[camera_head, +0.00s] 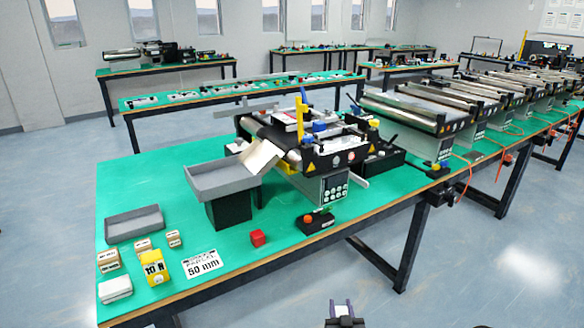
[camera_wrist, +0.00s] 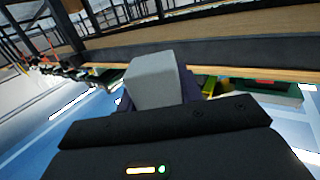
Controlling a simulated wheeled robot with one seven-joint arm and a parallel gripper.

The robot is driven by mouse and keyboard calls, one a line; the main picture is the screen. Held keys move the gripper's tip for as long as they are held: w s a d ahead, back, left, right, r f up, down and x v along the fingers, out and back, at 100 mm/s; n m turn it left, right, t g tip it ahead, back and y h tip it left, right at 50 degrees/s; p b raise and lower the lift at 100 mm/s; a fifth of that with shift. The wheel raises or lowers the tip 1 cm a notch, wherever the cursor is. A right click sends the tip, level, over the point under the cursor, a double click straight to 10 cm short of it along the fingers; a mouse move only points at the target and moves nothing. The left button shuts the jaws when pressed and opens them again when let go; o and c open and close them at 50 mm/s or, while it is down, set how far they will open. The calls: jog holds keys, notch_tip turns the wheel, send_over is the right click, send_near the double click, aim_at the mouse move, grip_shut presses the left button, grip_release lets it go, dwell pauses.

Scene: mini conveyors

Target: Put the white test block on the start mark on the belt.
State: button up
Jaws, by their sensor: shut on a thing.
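My gripper (camera_head: 342,312) shows at the bottom edge of the head view, in front of the table and away from the belt. It is shut on the white test block (camera_wrist: 153,82), which looks light grey in the wrist view and stands up between the dark jaws. The mini conveyor (camera_head: 325,150) sits on the green table, with a dark belt (camera_head: 270,137) partly hidden by its frame and fittings. I cannot make out the start mark.
A grey tray (camera_head: 222,178) stands at the conveyor's left end. On the green table (camera_head: 180,220) lie a red cube (camera_head: 258,238), a control box (camera_head: 316,221), a yellow 10 N block (camera_head: 154,267), a 50 mm card (camera_head: 200,264) and a white piece (camera_head: 115,289). Floor is free at right.

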aim_at(342, 308)
notch_tip(342, 308, up, 15)
jog(key=p, duration=1.3)
jog(key=shift+w+d+f, duration=0.2)
jog(key=shift+f, duration=0.1)
jog(key=s+f, duration=0.3)
jog(key=s, duration=0.5)
jog(key=shift+s, duration=0.4)
jog(key=shift+f, duration=0.1)
jog(key=shift+f, duration=0.35)
